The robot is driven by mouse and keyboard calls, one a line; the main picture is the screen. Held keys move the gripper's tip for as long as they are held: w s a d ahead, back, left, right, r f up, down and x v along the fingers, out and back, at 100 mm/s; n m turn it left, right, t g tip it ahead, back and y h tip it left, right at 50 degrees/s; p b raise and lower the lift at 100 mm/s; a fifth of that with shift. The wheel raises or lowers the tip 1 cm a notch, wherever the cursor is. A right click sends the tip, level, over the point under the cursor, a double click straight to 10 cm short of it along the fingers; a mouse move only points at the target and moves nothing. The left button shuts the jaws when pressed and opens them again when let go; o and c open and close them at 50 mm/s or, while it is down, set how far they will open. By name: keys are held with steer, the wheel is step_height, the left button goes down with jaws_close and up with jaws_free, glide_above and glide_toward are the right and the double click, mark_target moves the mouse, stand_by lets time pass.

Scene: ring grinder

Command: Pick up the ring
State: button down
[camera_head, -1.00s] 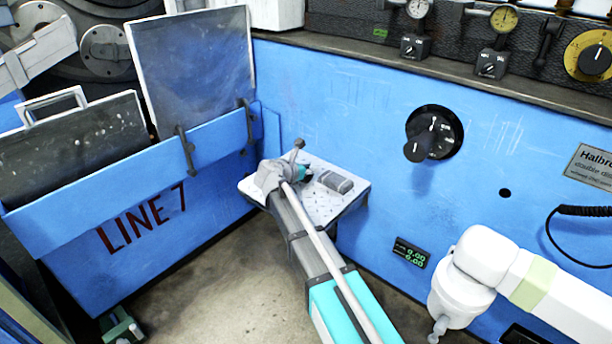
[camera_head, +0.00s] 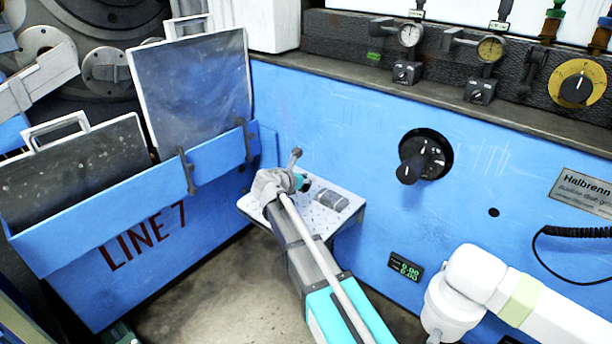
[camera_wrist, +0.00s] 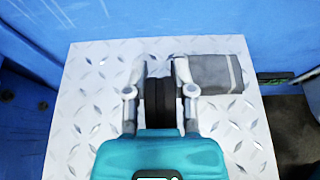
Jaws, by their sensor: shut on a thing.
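My gripper (camera_wrist: 160,92) is over a pale patterned metal shelf (camera_wrist: 95,75) in the wrist view. Its two fingers are shut on a dark banded piece, the ring (camera_wrist: 160,104), seen edge-on between them. The gripper body hides its near part, and I cannot tell the gap between ring and shelf. In the head view my gripper (camera_head: 300,182) is above the shelf (camera_head: 325,222), and the ring is too small to make out there.
The blue machine wall (camera_head: 440,210) rises behind the shelf. A blue bin marked LINE 7 (camera_head: 190,235) with dark panels stands at left. A dial (camera_head: 425,157) sticks out of the wall.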

steer(key=s+d+r+p, duration=0.3)
steer(key=s+r+p, duration=0.4)
steer(key=s, duration=0.5)
steer(key=shift+r, duration=0.5)
step_height(320, 180, up, 36)
steer(key=p, duration=3.5)
steer(key=shift+f+p, duration=0.25)
steer(key=shift+p, duration=0.05)
steer(key=shift+a, duration=0.1)
